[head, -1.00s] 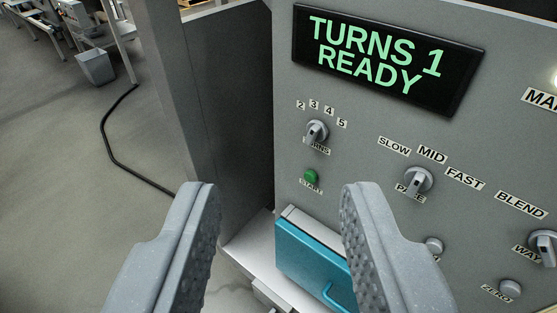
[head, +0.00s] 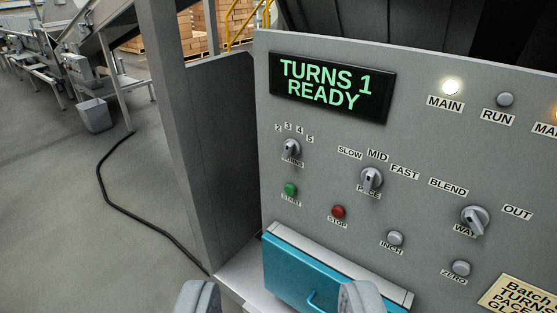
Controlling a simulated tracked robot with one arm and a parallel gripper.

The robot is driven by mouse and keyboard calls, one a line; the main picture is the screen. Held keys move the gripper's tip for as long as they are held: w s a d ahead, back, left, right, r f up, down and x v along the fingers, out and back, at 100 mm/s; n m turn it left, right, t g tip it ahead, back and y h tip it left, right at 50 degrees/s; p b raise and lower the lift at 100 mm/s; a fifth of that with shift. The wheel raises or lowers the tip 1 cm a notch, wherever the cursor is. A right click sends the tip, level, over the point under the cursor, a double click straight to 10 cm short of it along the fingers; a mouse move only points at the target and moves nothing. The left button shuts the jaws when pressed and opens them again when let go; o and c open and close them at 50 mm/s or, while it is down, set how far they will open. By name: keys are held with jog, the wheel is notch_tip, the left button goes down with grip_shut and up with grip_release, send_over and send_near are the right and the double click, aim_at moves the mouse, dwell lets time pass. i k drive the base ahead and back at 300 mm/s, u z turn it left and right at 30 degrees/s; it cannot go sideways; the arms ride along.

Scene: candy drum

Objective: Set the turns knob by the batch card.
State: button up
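The turns knob (head: 291,148) is a grey knob at the upper left of the panel, under the numbers 2, 3, 4, 5; its exact pointing is too small to tell. The display (head: 332,87) above it reads "TURNS 1 READY". The batch card (head: 520,298) is cream, at the lower right corner, cut off by the picture edge; I can read "Batch", "TURNS" and "PA", but no values. My gripper (head: 280,302) is open and empty at the bottom edge, its fingertips wide apart, below the knob and away from the panel controls.
A pace knob (head: 371,179), way knob (head: 474,220), green start button (head: 290,189), red stop button (head: 338,212), inch button (head: 395,238) and zero button (head: 461,268) share the panel. A teal drawer (head: 315,278) juts out below. A grey post (head: 183,130) stands left.

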aim_at(291, 147)
jog(key=z, duration=0.1)
jog(key=i, duration=0.9)
jog(key=u, duration=0.1)
